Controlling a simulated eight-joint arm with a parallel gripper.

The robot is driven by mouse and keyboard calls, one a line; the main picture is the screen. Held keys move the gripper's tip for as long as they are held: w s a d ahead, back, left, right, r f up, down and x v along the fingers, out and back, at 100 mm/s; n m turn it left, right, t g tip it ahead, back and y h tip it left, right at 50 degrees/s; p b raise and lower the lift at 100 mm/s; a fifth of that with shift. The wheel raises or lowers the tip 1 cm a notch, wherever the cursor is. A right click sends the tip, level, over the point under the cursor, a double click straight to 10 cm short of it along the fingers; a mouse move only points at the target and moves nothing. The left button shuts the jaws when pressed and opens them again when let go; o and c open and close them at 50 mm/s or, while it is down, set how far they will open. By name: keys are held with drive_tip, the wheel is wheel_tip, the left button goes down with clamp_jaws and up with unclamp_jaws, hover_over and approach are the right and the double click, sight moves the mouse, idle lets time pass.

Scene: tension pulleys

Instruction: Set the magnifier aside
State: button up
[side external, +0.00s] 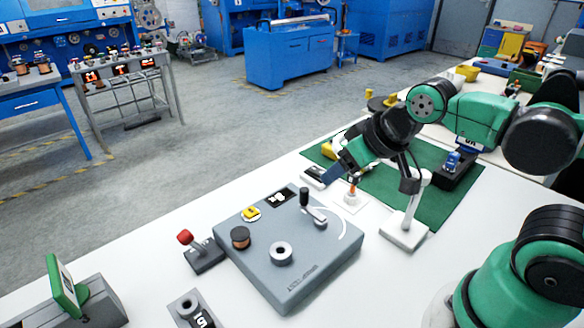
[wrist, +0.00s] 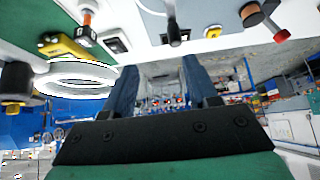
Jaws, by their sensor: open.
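The magnifier seems to be the white lamp stand with a square base (side external: 404,231) and upright post on the right of the work table. Its head is mostly hidden behind my arm in the side view. In the wrist view a white ring (wrist: 75,90), which looks like its lens head, is just left of my left finger. My gripper (side external: 334,176) is tilted downward above the back right of the grey pulley panel (side external: 285,290). In the wrist view my gripper (wrist: 160,68) has its two blue fingers apart, with nothing between them.
A red-knobbed lever (side external: 202,251) stands left of the panel. A small orange-topped item (side external: 352,190) stands under my gripper. A green mat (side external: 440,201) lies behind the lamp stand. The white table is clear at the front right of the panel.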

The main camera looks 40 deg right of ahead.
drive_tip(key=shift+o, duration=0.3)
drive_tip(key=d+r+m+g, duration=0.1)
drive_tip(key=d+r+g, duration=0.1)
drive_tip(key=d, duration=0.1)
drive_tip(key=s+d+r+m+g, duration=0.1)
drive_tip(key=d+r+g, duration=0.1)
drive_tip(key=d, duration=0.1)
drive_tip(key=s+d+r+m+g, duration=0.1)
drive_tip(key=d+r+m+g, duration=0.1)
drive_tip(key=d, duration=0.2)
drive_tip(key=shift+s+r+g, duration=0.1)
drive_tip(key=shift+r+g, duration=0.05)
drive_tip(key=shift+g, duration=0.15)
drive_tip(key=shift+s+d+r+g, duration=0.15)
drive_tip(key=shift+d+g, duration=0.1)
drive_tip(key=shift+g, duration=0.05)
drive_tip(key=shift+m, duration=0.3)
drive_tip(key=shift+s+f, duration=0.1)
drive_tip(key=shift+f, duration=2.6)
clamp_jaws()
